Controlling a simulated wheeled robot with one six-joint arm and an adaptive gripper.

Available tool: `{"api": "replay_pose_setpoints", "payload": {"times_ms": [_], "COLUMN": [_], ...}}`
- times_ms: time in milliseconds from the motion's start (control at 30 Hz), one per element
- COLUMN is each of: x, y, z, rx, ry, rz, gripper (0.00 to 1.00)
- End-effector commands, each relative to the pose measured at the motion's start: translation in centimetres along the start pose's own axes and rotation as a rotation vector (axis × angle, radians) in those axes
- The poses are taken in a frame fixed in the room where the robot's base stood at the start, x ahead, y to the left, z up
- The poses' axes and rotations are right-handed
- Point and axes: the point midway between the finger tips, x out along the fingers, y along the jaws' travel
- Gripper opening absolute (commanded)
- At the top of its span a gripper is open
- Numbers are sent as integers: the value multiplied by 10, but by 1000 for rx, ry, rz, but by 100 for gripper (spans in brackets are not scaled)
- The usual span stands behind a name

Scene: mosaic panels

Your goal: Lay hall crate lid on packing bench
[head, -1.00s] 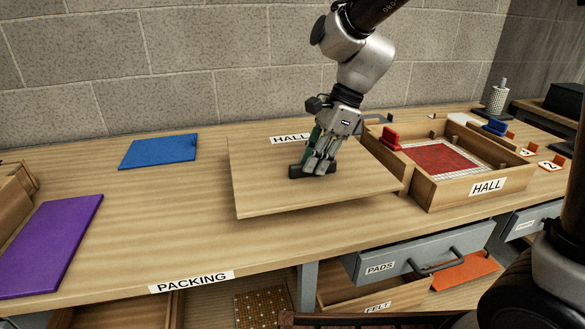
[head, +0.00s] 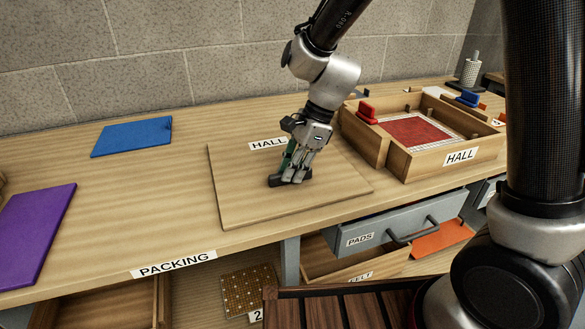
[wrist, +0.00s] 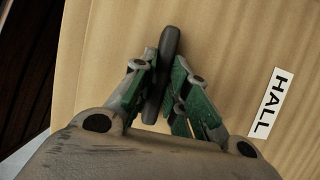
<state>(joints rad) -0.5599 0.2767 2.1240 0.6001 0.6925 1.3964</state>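The hall crate lid (head: 240,198) is a flat pale wooden panel with a white HALL label and a dark handle (head: 275,183). It appears level on the packing bench (head: 120,215), left of the open crate; I see no clear gap beneath it. My gripper (head: 291,177) stands over the lid's middle, with its fingers shut around the handle. In the wrist view, the green-sided fingers (wrist: 166,95) flank the dark handle, with the lid (wrist: 225,40) and its label beside them. The fingers partly hide the handle.
The open HALL crate (head: 460,157), with a red panel inside, stands close to the lid's right. A blue panel (head: 132,136) and a purple panel (head: 35,230) lie on the left of the bench. The PADS drawer (head: 390,228) sticks out below. Bench between the panels is clear.

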Motion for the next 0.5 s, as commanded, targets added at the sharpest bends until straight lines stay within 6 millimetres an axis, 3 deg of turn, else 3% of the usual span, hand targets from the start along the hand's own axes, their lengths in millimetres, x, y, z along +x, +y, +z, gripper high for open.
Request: {"api": "replay_pose_setpoints", "payload": {"times_ms": [33, 100, 133, 500], "x": [0, 0, 0, -6], "y": [0, 0, 0, 0], "z": [0, 0, 0, 1], "rx": [1, 1, 1, -1], "ry": [0, 0, 0, -1], "rz": [1, 0, 0, -1], "gripper": [23, 36, 37, 37]}}
